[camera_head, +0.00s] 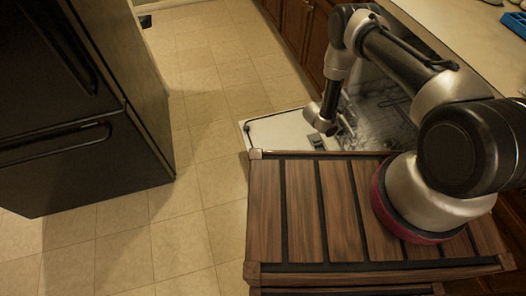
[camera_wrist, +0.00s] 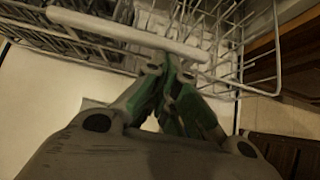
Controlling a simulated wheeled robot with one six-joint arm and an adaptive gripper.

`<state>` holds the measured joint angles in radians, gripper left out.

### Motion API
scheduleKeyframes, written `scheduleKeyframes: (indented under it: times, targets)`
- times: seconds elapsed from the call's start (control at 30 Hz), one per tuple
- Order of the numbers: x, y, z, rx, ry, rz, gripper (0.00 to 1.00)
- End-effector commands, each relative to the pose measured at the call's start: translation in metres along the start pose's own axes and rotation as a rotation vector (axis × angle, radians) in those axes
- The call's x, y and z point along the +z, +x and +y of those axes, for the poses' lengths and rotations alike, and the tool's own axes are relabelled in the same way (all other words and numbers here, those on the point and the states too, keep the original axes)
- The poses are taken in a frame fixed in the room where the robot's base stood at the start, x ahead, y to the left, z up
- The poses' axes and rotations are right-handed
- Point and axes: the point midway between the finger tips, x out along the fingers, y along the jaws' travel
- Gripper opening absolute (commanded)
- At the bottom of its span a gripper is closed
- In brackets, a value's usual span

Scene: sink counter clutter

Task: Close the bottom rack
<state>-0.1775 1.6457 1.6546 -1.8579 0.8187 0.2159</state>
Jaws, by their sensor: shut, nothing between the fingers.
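The bottom rack (camera_wrist: 240,40) is a pale wire rack with upright tines, filling the top of the wrist view. A thick white bar (camera_wrist: 115,32) runs along its near side. In the head view the rack (camera_head: 385,112) lies partly behind my arm, in the dishwasher opening. The open dishwasher door (camera_head: 285,130) lies flat, pale inside, and also shows in the wrist view (camera_wrist: 40,95). My gripper (camera_wrist: 168,68) is shut and empty, its green-grey fingers together at the rack's near bar. I cannot tell whether the tips touch the bar.
Wooden cabinets (camera_head: 302,28) and a pale counter (camera_head: 468,38) line the right side. A black fridge (camera_head: 75,110) stands at the left. Tiled floor (camera_head: 205,130) is clear between them. A blue item (camera_head: 516,24) sits on the counter.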

Motion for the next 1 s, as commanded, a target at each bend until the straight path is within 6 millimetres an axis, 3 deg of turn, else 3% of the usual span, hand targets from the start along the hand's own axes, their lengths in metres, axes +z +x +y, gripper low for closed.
scheduleKeyframes:
  times: [0.6,1.0]
  targets:
    - [0.117,0.117,-0.001,-0.002,0.005,-0.002,0.00]
    - [0.154,0.154,0.000,0.000,0.001,-0.001,0.00]
